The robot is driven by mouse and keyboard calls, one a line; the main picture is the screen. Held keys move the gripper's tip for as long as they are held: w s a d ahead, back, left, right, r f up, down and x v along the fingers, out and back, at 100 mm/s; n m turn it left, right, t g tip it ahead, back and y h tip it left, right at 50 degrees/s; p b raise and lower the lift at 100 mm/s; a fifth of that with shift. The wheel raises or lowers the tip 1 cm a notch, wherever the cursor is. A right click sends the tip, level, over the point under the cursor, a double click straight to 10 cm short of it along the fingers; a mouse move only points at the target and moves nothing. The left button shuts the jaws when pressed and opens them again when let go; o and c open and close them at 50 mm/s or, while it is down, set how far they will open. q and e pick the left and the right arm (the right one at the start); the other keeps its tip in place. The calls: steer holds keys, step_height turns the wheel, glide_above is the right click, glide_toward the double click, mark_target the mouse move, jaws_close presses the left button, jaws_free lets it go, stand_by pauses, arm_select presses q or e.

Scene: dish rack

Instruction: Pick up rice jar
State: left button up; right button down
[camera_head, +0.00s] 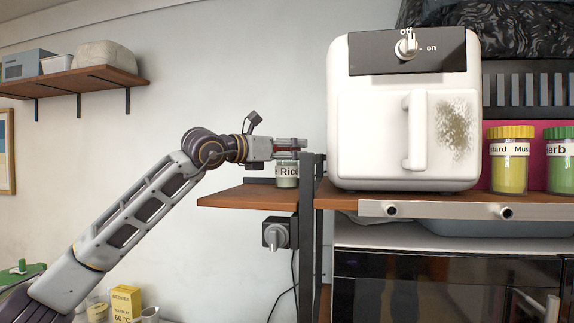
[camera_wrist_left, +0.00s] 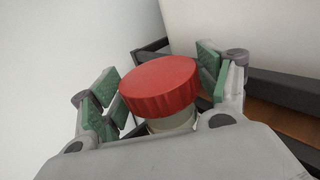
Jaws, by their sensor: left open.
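The rice jar (camera_head: 287,174) stands on the left part of the wooden shelf, with part of its "Rice" label showing in the head view. Its red lid (camera_wrist_left: 160,84) fills the middle of the left wrist view, with a little of the pale body under it. My left gripper (camera_head: 291,148) is at the lid's height in the head view and hides much of the jar's top. In the wrist view the left gripper's green-padded fingers (camera_wrist_left: 162,88) are open, one on each side of the lid. Whether the pads touch the jar is unclear. My right gripper is not in view.
A white air fryer (camera_head: 375,130) stands right of the jar, beyond a dark upright post (camera_head: 306,230). Yellow-lidded (camera_head: 510,165) and green-lidded (camera_head: 563,165) jars stand farther right. The wooden shelf (camera_head: 240,198) has bare room at its left end.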

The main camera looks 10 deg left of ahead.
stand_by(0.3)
arm_select(q)
steer(key=c, duration=1.1)
steer(key=shift+a+r, duration=0.15)
steer(key=shift+a+r+b, duration=0.1)
steer(key=shift+r+b, duration=0.2)
steer(key=shift+b, duration=0.15)
step_height(320, 180, up, 6)
steer(key=shift+b, duration=0.3)
steer(key=shift+a+r+b, duration=0.1)
steer(key=shift+a+b, duration=1.15)
steer(key=shift+a, duration=8.6)
